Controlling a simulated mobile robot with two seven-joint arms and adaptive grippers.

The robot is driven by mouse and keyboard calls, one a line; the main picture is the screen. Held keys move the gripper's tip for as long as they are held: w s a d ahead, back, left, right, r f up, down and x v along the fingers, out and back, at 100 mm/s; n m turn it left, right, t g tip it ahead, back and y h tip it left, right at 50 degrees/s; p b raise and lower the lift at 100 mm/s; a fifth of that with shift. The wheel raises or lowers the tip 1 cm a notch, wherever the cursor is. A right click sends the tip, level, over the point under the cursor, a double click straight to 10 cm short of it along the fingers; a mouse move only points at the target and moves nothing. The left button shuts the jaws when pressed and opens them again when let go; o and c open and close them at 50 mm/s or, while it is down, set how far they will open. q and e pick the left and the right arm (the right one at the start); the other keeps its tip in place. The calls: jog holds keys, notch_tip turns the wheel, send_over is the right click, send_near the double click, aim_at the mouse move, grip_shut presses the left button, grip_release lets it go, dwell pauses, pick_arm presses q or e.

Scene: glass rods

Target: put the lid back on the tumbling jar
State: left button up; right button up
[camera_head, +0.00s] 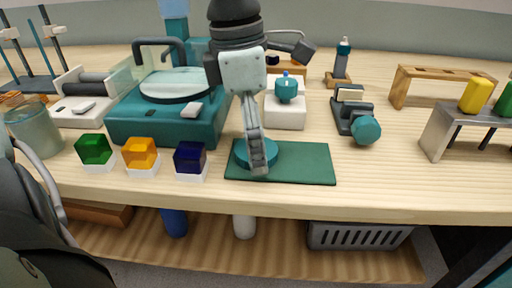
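A flat round teal lid (269,149) lies on a dark green mat (308,163) near the table's front edge. My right gripper (257,160) reaches down over it from above, one finger crossing the front of the lid. The other finger is hidden behind it, so I cannot tell whether it grips the lid. An open, clear greenish jar (38,134) stands upright at the far left, close to the front edge; it looks like the tumbling jar. Large grey parts, seemingly of my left arm, fill the lower left corner near the jar; its fingertips do not show.
Green (94,149), amber (140,154) and dark blue (190,158) glass blocks stand on white bases between jar and mat. A teal machine (165,125) stands behind them. A grey roller stand (346,107) and a metal rack (440,130) are right. Table right of the mat is clear.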

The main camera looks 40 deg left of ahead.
pick_arm(q)
jog(key=c, duration=0.8)
jog(key=shift+r, duration=0.1)
pick_arm(e)
jog(key=shift+s, duration=0.1)
pick_arm(q)
jog(key=shift+r, duration=0.55)
notch_tip(320, 180, up, 3)
jog(key=shift+r, duration=0.1)
jog(key=s+a+r, duration=0.1)
jog(key=s+r, duration=0.1)
jog(key=s, duration=0.1)
jog(key=s+a+r, duration=0.2)
jog(key=s, duration=0.1)
jog(key=s+a+r+b, duration=0.1)
jog(key=s+r, duration=0.1)
jog(key=s, duration=0.1)
jog(key=shift+s+a, duration=0.25)
jog(key=shift+s+a+r, duration=0.25)
jog(key=shift+s, duration=0.25)
pick_arm(e)
notch_tip(320, 180, up, 2)
jog(key=shift+d+r, duration=0.1)
